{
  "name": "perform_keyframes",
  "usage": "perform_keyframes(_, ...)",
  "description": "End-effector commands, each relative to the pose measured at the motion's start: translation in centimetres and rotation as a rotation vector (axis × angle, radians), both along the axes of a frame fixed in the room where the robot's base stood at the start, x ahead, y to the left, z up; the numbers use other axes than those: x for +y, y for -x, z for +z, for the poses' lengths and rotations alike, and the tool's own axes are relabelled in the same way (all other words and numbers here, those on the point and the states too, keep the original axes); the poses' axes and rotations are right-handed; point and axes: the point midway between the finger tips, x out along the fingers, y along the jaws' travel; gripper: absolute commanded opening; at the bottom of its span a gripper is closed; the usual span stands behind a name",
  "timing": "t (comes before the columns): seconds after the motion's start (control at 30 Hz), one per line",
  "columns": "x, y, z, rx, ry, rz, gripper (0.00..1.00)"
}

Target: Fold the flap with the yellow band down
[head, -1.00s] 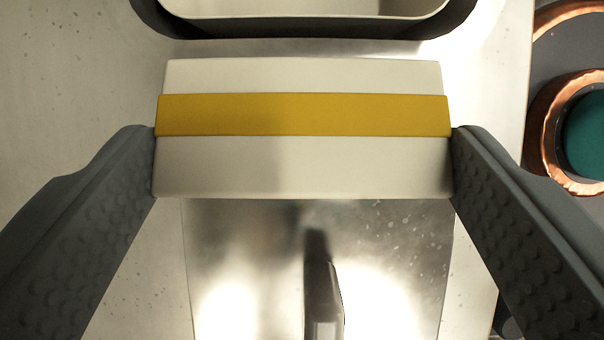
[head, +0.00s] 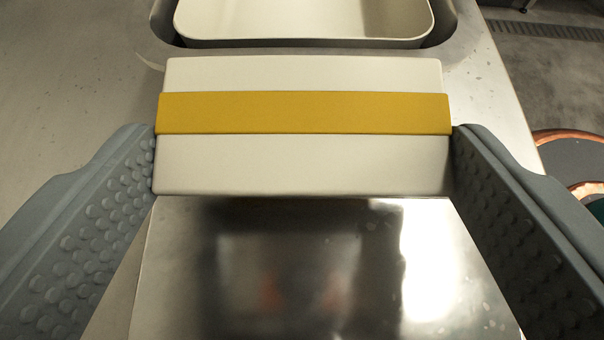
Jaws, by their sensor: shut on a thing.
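The flap shows as a shiny metal panel (head: 300,270) in the lower middle of the head view. A cream-white bar (head: 300,165) with a yellow band (head: 300,113) along it lies across the panel's upper edge in the picture.
A cream rectangular container (head: 305,22) sits in a dark-rimmed opening of the metal counter (head: 75,80), beyond the bar. Copper-rimmed round things (head: 575,165) stand at the right, past the counter's edge. Floor with a grate (head: 545,30) shows at upper right.

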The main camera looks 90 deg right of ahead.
Motion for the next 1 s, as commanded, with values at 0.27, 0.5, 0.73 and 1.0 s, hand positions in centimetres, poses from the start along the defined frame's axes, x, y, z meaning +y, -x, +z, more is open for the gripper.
perform_keyframes(0.27,0.0,0.0,0.0,0.0,0.008,-0.001,0.59)
perform_keyframes(0.5,0.0,0.0,-0.1,0.0,0.008,-0.001,0.99)
perform_keyframes(0.73,0.0,0.0,0.0,0.0,0.008,-0.001,1.0)
perform_keyframes(1.0,2.3,-0.1,1.1,-0.001,0.008,0.003,1.0)
